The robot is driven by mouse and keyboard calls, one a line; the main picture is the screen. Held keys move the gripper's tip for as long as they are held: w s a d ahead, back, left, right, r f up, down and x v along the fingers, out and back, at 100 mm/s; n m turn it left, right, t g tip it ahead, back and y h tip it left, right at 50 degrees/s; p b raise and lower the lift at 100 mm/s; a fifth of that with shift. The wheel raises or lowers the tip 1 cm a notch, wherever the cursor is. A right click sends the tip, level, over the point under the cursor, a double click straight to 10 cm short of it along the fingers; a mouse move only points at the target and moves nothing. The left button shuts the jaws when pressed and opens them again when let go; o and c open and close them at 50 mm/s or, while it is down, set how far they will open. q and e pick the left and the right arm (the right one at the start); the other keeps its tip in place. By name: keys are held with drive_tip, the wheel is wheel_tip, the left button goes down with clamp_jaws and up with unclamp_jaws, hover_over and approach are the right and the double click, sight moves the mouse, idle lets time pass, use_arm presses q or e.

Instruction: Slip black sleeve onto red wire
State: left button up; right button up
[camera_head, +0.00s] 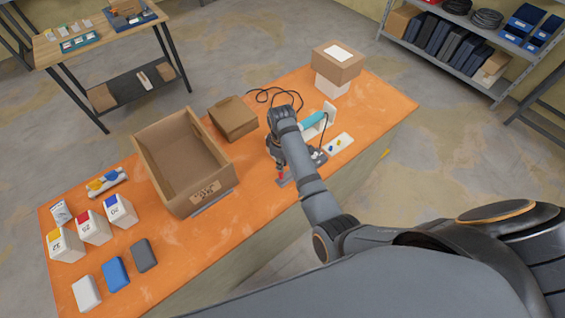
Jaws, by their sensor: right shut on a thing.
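My right gripper (278,167) points down over the orange table, near the table's front edge. It is shut on a small dark piece that looks like the black sleeve, mostly hidden by the fingers. My left gripper is not in view.
A large open cardboard box (145,170) stands left of the gripper, with a small closed box (233,118) behind. A teal tool (313,121) and a white tray (345,143) are to the right. Labelled containers (93,232) fill the left end; the front middle is clear.

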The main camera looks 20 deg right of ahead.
idle(0.3)
drive_tip(key=shift+f+b, duration=0.5)
drive_tip(key=shift+f, duration=0.8)
drive_tip(key=o, duration=1.2)
drive_tip(key=shift+r, duration=0.25)
wheel_tip(320, 180, up, 7)
drive_tip(key=shift+p, duration=0.5)
